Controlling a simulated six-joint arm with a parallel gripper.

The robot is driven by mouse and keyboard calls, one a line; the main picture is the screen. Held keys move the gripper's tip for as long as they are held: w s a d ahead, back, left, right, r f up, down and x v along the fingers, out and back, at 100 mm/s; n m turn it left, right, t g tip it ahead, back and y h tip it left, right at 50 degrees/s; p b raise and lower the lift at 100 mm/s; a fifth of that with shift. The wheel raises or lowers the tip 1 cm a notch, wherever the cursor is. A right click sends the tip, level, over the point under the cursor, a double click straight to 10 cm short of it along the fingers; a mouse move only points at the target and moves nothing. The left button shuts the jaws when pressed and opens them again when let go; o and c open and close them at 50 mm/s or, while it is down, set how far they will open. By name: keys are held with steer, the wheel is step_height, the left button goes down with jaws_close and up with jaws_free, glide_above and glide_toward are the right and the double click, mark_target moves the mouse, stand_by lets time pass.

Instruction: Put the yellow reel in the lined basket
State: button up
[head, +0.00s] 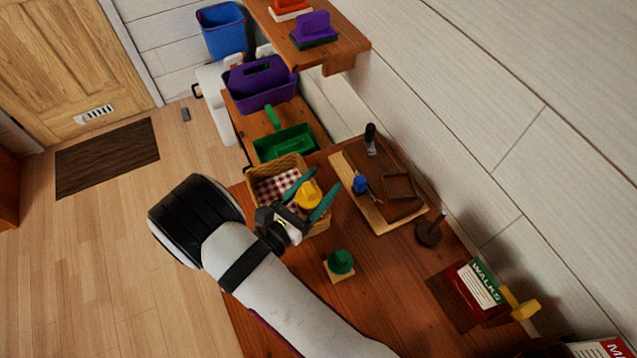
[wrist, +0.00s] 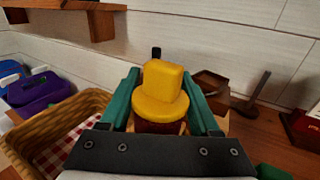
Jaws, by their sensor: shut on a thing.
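The yellow reel (head: 308,195) is between the teal fingers of my gripper (head: 322,181), which is shut on it. In the wrist view the reel (wrist: 160,90) is upright, with a blocky top and a wide round flange; a dark reddish part shows below it. The wicker basket (head: 252,178) has a red-and-white checked lining (head: 272,188). In the head view my gripper and the reel overlap the basket's right side. In the wrist view the basket (wrist: 92,104) lies to the left of the reel. How high the reel is above the rim cannot be told.
A green knob on a small wooden base (head: 340,264) stands near the basket. A wooden board with a brown tray (head: 355,200) lies to the right. A green tray (head: 285,143) and a purple caddy (head: 262,92) are behind. A booklet holder (head: 470,303) stands at lower right.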

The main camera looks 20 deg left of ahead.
steer(key=shift+f, duration=0.25)
steer(key=shift+f, duration=0.25)
steer(key=o, duration=1.4)
steer(key=shift+c, duration=0.2)
